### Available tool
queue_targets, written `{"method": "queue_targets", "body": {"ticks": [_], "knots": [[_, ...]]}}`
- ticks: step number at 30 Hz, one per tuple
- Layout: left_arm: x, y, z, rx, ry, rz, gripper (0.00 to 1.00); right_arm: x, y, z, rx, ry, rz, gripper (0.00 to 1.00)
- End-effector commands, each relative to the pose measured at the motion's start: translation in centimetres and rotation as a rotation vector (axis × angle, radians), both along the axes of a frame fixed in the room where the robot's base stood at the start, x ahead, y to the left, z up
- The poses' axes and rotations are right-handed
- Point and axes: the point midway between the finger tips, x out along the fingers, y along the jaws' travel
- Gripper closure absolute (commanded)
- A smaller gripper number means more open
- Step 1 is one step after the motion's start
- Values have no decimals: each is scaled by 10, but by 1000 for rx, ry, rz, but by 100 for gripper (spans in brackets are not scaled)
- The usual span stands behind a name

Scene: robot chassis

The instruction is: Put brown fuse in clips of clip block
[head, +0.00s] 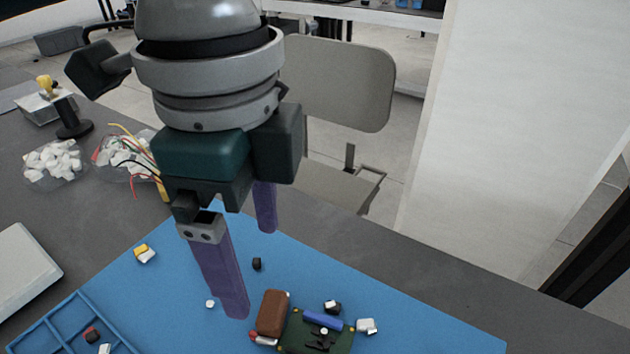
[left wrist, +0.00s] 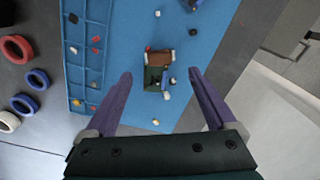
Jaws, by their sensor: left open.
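A green board (head: 337,339) lies on the blue mat with a rounded brown block (head: 272,312) at its left side and a blue cylinder (head: 322,320) on top. In the left wrist view the brown block (left wrist: 160,58) is at the upper edge of the board (left wrist: 152,80). I cannot tell for sure which part is the brown fuse or the clip block. My left gripper (head: 251,275) is open and empty, pointing down above the mat. In the left wrist view the board shows between its purple fingers, farther below. My right gripper is not in view.
The blue mat (head: 420,325) holds small loose parts, including a yellow-white one (head: 145,253) and a black one (head: 256,263). A divided blue tray (head: 52,327) is at the lower left. Bowls of white pieces (head: 55,163) and wires stand behind. A chair (head: 345,85) is beyond the table.

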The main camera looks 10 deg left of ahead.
Motion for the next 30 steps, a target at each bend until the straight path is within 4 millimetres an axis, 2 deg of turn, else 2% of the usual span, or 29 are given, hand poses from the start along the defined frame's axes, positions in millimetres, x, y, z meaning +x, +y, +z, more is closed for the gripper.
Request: {"method": "queue_targets", "body": {"ticks": [1,3,10,18,26,30], "knots": [[-1,0,-12,1,4,0,10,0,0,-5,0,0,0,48],[-1,0,-23,1,3,0,10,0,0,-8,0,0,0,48],[-1,0,-45,-1,0,0,10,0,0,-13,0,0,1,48],[-1,-1,-84,-3,-1,-1,10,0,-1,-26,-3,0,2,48],[-1,-1,-87,-3,-2,-1,10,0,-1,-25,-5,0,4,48],[-1,-1,-87,-3,-2,-1,22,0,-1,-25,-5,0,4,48]]}}
